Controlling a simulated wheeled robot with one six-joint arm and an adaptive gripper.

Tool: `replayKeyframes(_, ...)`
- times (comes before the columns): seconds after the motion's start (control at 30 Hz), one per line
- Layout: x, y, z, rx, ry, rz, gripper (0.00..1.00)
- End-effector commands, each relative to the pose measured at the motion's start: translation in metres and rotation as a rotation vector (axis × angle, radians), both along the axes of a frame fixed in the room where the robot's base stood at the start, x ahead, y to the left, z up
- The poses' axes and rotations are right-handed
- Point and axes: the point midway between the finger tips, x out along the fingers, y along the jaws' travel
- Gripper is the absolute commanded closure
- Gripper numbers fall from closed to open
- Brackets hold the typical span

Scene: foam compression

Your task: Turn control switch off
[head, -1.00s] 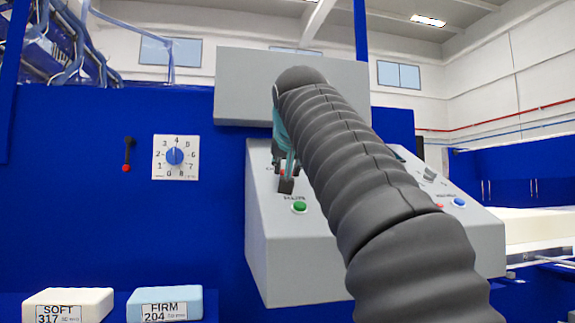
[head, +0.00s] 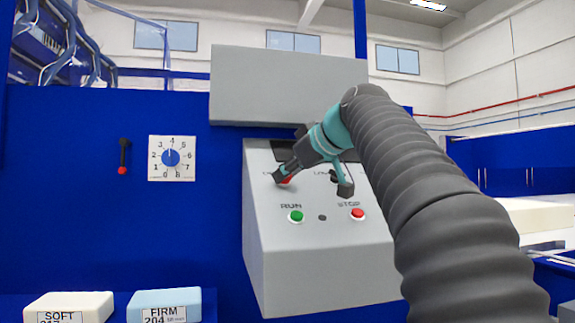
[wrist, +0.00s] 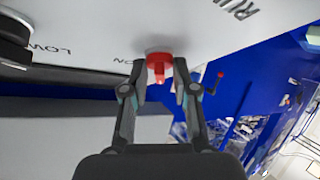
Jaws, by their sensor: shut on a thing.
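The red control switch (wrist: 158,66) is a small knob on the light grey sloped panel. In the wrist view, the two fingers of my gripper (wrist: 160,74) stand on either side of it and are shut on it. The letters "ON" are printed beside the knob. In the head view the switch (head: 285,181) is a red spot at the tip of my gripper (head: 281,175), at the panel's upper left. The fingers partly hide it there, and I cannot tell which way it is set.
Below the switch on the control panel (head: 330,265) are a green RUN button (head: 296,216) and a red STOP button (head: 358,214). A numbered dial (head: 171,158) is on the blue wall. Soft (head: 70,303) and firm (head: 165,298) foam blocks lie lower left.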

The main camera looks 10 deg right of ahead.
Motion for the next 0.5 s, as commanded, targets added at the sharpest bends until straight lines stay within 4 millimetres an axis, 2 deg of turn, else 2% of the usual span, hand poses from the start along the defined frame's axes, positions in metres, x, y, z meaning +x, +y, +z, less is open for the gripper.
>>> replayKeyframes(0.5, 0.0007, -0.0006, 0.0009, -0.061, -0.002, 0.098, 1.0)
